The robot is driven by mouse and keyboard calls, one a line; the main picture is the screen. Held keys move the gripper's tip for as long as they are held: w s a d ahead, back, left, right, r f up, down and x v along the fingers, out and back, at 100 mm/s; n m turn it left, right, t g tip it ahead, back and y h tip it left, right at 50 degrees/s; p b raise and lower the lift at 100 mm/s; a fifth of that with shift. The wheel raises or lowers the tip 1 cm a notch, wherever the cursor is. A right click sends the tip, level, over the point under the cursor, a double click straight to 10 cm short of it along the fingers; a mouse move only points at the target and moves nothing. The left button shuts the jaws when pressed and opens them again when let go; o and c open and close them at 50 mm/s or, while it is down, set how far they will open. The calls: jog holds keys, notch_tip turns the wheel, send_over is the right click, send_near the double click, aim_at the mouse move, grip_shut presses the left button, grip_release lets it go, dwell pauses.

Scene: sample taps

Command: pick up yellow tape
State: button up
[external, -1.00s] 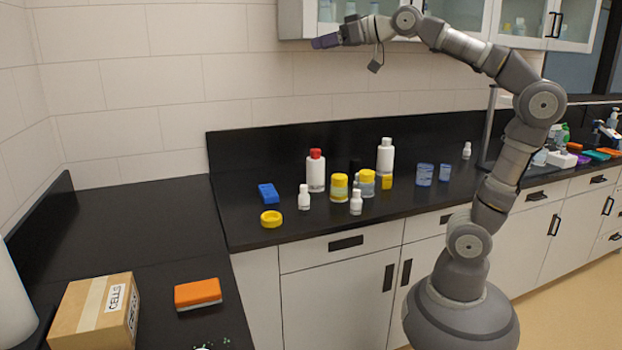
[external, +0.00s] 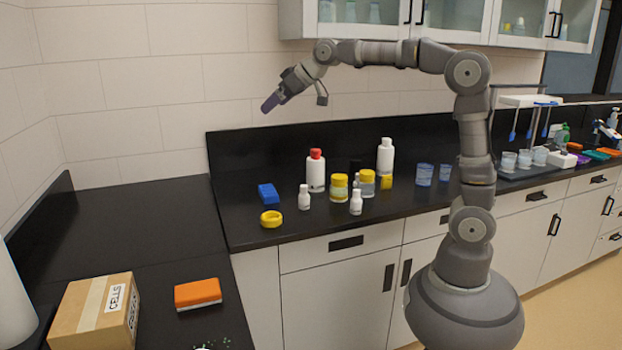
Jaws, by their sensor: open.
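The yellow tape (external: 271,224) is a ring lying flat on the black counter, near its front edge. It is just in front of a blue block-like item (external: 268,194). The gap between the fingers is too small to make out here.
To the tape's right stand small white bottles (external: 304,198), a red-capped bottle (external: 316,171), yellow-lidded jars (external: 339,187) and a tall white bottle (external: 385,157). A cardboard box (external: 95,312) and an orange sponge (external: 198,293) lie on the left counter. Wall cabinets (external: 350,18) hang above.

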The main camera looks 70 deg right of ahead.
jog(key=w+f+g+p, duration=0.2)
jog(key=w+f, duration=0.1)
jog(key=f, duration=0.5)
jog(key=w+f+g+p, duration=0.1)
jog(key=w+f+g, duration=0.15)
jog(key=f, duration=0.55)
jog(key=n+g+p, duration=0.1)
jog(key=g+p, duration=0.1)
jog(key=g, duration=0.2)
send_over(272, 213)
jog(key=s+a, duration=0.2)
notch_tip(272, 213, down, 14)
jog(key=f+b, duration=0.1)
jog(key=f, duration=0.1)
jog(key=f+b, duration=0.1)
jog(key=f, duration=0.1)
jog(key=f+b, duration=0.1)
jog(key=f, duration=0.2)
jog(key=shift+w+a+f, duration=0.1)
jog(key=shift+w+a, duration=0.1)
jog(key=shift+w, duration=0.1)
jog(key=shift+w+f, duration=0.15)
jog(key=shift+f, duration=0.1)
jog(key=shift+r+t, duration=0.15)
jog(key=shift+t, duration=0.1)
jog(key=c, duration=1.1)
jog(key=shift+r, duration=0.1)
